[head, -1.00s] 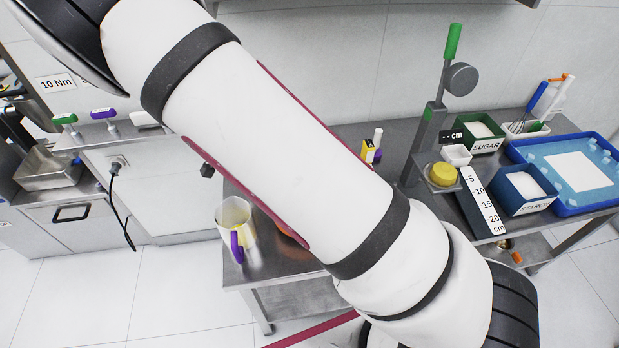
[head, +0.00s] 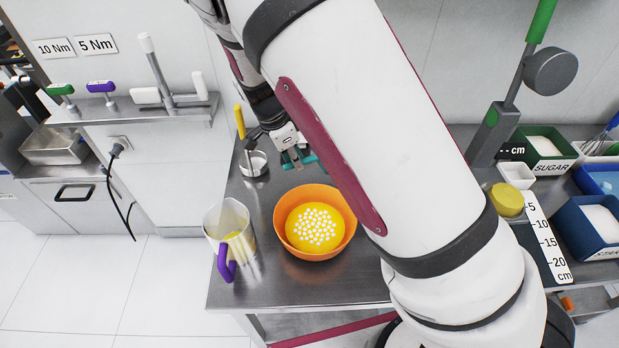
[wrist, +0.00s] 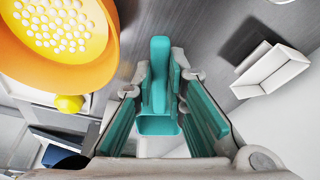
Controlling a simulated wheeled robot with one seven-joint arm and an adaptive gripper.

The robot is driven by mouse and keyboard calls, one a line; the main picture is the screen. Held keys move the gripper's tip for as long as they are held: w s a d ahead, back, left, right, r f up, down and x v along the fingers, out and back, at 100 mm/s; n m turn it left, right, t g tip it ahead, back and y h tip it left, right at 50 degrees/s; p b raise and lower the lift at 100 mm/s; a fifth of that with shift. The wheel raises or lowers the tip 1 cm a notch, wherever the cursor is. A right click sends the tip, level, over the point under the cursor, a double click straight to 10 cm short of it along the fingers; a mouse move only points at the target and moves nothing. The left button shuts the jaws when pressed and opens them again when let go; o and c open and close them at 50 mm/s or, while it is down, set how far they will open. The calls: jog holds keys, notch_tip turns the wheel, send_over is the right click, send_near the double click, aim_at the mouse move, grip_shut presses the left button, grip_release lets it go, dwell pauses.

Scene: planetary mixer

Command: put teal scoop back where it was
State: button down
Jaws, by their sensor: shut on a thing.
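My gripper (head: 294,158) is above the back of the steel table (head: 240,285), behind the orange bowl. In the wrist view my gripper (wrist: 160,82) has its teal-padded fingers on both sides of the teal scoop (wrist: 158,122) and is shut on it. The scoop's long handle runs up between the fingertips, and its wider part is nearer the camera. In the head view I cannot clearly tell the scoop from the teal finger pads.
The orange bowl (head: 282,243) with yellow contents and white dots is close to my gripper. A steel jug (head: 215,226) with a purple handle stands front left. A small metal cup (head: 254,166) with a yellow-handled tool is left of my gripper. Sugar bin (head: 543,160) at right.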

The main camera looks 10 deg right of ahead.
jog(key=shift+f, duration=3.5)
jog(key=c, duration=1.6)
grip_release()
